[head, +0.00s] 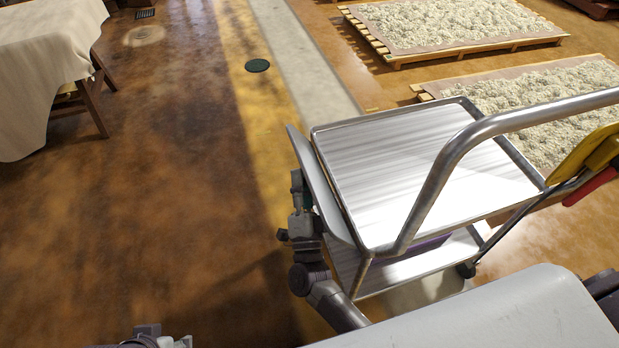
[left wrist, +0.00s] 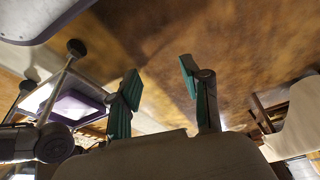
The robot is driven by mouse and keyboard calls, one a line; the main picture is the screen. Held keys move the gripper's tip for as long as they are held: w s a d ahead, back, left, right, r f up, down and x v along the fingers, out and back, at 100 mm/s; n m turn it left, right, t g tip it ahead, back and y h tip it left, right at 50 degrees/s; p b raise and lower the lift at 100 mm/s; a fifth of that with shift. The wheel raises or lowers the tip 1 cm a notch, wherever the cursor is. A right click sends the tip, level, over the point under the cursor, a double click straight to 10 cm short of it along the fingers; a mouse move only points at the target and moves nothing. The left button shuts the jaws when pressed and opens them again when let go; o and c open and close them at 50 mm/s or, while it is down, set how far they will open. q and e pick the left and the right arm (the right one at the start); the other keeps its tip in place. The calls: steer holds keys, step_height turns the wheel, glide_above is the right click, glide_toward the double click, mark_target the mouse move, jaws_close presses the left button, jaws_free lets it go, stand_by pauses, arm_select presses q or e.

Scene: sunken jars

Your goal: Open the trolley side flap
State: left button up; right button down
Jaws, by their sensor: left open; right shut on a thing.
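The trolley has a shiny metal top tray (head: 420,165) and a curved steel push handle (head: 455,155). Its side flap (head: 322,190) is a narrow pale grey panel along the tray's left edge, standing steeply beside it. My right gripper (head: 300,192) is at the outer side of the flap and is shut on it; the exact contact is partly hidden. My left gripper (head: 158,338) is at the bottom edge of the head view, apart from the trolley. In the left wrist view, its green-padded fingers (left wrist: 160,88) are spread with nothing between them.
A purple item (left wrist: 76,108) lies on the trolley's lower shelf (head: 425,265). Pallets of pale lumpy material (head: 450,25) lie behind. A cloth-covered table (head: 40,60) stands at upper left. The brown floor (head: 170,200) left of the trolley is clear.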

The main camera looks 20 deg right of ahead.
arm_select(q)
steer(key=w+d+r+t+h+b, duration=0.1)
steer(key=w+d+r+t, duration=0.1)
steer(key=w, duration=0.3)
steer(key=w+d+r+t+b, duration=0.1)
steer(key=w+r+t, duration=0.2)
steer(key=w, duration=0.3)
steer(key=shift+d+t+h, duration=0.35)
steer(key=shift+t+h, duration=0.05)
steer(key=shift+t, duration=0.5)
arm_select(e)
step_height(320, 180, down, 8)
steer(key=a+n+y, duration=0.2)
steer(key=n+y, duration=0.7)
steer(key=n, duration=0.7)
steer(key=shift+a+g+y, duration=0.15)
steer(key=shift+g+y, duration=0.15)
steer(key=shift+y, duration=0.1)
steer(key=shift+s+n, duration=0.1)
steer(key=shift+n, duration=0.3)
steer(key=c, duration=0.8)
jaws_free()
steer(key=shift+r, duration=0.15)
steer(key=v, duration=1.2)
